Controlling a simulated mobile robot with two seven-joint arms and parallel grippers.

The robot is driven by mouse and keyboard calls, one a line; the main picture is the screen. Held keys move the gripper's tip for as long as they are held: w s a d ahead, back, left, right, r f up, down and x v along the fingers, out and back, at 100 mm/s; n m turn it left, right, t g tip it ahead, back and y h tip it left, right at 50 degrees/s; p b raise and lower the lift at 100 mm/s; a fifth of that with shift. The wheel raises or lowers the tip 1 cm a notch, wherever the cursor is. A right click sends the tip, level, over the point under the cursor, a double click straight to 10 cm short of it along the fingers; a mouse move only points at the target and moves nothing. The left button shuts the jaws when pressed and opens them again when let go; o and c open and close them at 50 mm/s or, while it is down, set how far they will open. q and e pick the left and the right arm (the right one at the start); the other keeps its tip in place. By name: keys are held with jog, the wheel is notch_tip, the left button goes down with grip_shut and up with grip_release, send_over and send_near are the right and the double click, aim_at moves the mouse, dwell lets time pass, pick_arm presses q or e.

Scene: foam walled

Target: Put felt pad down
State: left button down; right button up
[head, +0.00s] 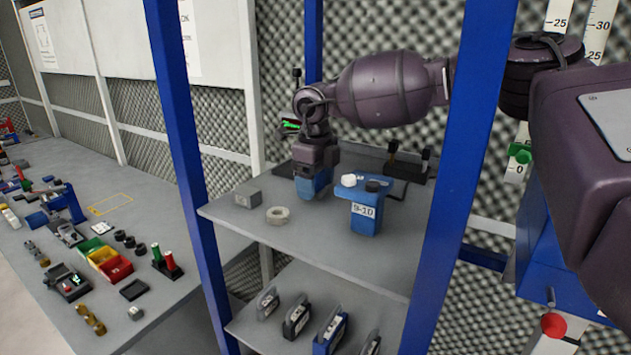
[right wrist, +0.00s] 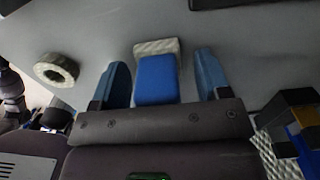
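My right gripper (head: 314,188) points down at the upper grey shelf (head: 240,222), its blue fingers near the surface. In the right wrist view the two blue fingers of the right gripper (right wrist: 161,62) stand apart. Between them is a blue block (right wrist: 155,80) with a pale, textured pad (right wrist: 157,47) showing at its far end; I take this to be the felt pad. A gap shows on each side of the block, so the fingers do not appear to touch it. In the head view the fingers hide it. My left gripper is not in view.
On the shelf are a pale ring (head: 278,215), a grey block (head: 248,196) and a blue container marked 9-10 (head: 366,212). The ring also shows in the right wrist view (right wrist: 55,70). Blue posts (head: 180,110) frame the shelf.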

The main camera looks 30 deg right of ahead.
dwell(0.4)
jog(key=r, duration=0.3)
jog(key=r+b, duration=0.1)
jog(key=r, duration=0.3)
jog(key=r+b, duration=0.1)
jog(key=r, duration=0.2)
jog(key=shift+a+r, duration=0.25)
jog(key=shift+a, duration=0.05)
